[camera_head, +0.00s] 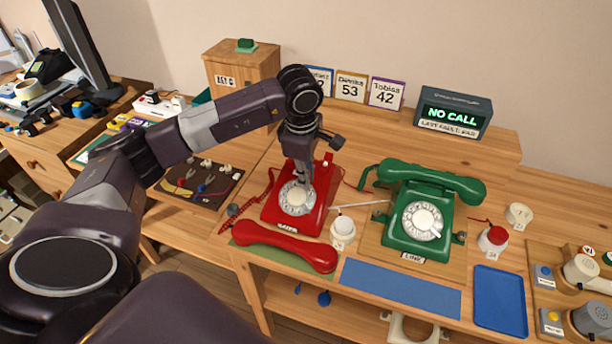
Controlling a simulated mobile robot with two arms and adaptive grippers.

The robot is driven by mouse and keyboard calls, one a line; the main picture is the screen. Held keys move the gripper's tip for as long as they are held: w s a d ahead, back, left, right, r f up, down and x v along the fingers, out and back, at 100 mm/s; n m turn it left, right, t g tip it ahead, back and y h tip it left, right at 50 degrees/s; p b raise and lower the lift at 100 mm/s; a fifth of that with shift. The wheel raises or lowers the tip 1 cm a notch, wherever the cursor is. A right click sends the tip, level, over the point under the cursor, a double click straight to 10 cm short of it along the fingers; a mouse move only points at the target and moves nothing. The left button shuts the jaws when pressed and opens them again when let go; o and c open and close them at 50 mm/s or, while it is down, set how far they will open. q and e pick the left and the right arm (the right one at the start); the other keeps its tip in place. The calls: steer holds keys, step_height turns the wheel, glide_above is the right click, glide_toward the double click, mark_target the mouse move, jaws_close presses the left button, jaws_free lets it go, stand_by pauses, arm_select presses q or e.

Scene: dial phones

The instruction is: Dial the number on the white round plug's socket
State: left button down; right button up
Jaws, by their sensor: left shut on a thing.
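The red dial phone (322,201) stands at the middle of the bench. Its red handset (285,246) lies off the hook in front of it. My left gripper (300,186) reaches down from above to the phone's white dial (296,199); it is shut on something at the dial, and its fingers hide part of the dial. A white round plug (343,227) sits in a pale socket just right of the red phone; the number on it is too small to read. The green dial phone (430,215) has its handset on the hook. My right gripper is out of view.
A display (452,113) reads "NO CALL". A red-topped plug (493,237), a cream socket (519,214), a blue tray (500,301) and a blue mat (400,288) lie to the right. A thin rod (362,204) lies between the phones.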

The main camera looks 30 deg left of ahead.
arm_select(q)
steer(key=shift+s+d+f, duration=0.15)
steer(key=shift+s+d, duration=0.05)
steer(key=shift+d, duration=0.4)
steer(key=shift+s, duration=0.1)
steer(key=shift+s+d+f+b, duration=0.2)
steer(key=shift+s+d+b, duration=0.15)
steer(key=shift+d, duration=0.05)
steer(key=shift+s+f, duration=0.1)
steer(key=shift+s+d+f+b, duration=0.2)
steer(key=shift+s+b, duration=0.1)
steer(key=shift+s, duration=0.1)
stand_by(0.3)
